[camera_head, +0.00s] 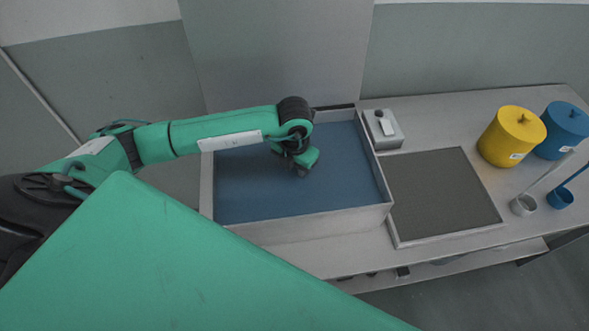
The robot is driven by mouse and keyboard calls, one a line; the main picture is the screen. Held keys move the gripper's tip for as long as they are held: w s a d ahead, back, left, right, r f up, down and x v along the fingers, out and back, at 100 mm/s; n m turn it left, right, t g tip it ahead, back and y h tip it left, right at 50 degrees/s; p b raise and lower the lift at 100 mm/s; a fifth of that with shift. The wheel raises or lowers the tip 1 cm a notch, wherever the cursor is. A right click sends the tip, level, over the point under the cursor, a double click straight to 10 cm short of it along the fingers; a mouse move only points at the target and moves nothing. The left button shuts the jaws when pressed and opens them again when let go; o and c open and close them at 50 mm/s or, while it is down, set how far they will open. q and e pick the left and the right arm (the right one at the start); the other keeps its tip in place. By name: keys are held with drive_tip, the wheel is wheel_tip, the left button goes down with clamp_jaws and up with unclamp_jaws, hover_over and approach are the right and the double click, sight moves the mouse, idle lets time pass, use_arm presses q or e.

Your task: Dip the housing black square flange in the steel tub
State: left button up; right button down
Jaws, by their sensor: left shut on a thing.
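The steel tub (318,226) stands on the bench in the middle of the view, with blue liquid (340,185) inside. My left arm reaches in from the left over the tub's left wall. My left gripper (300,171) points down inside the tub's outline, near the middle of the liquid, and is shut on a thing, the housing. The housing's black square flange cannot be told apart from the dark gripper parts here; it is hidden or too small. How deep it sits in the liquid cannot be seen. My right gripper is not in view.
Right of the tub lies a dark mat in a pale frame (440,195). A small grey box (383,130) stands behind it. A yellow canister (511,137), a blue canister (562,130) and two small ladle-like cups (523,204) stand at the right. A green part of me covers the lower left.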

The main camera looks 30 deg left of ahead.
sight(295, 173)
use_arm(q)
drive_tip(key=shift+r+p, duration=1.35)
drive_tip(key=shift+r, duration=1.35)
drive_tip(key=shift+r+p, duration=0.75)
drive_tip(key=shift+r, duration=0.7)
drive_tip(key=shift+r+p, duration=0.95)
drive_tip(key=shift+r, duration=1)
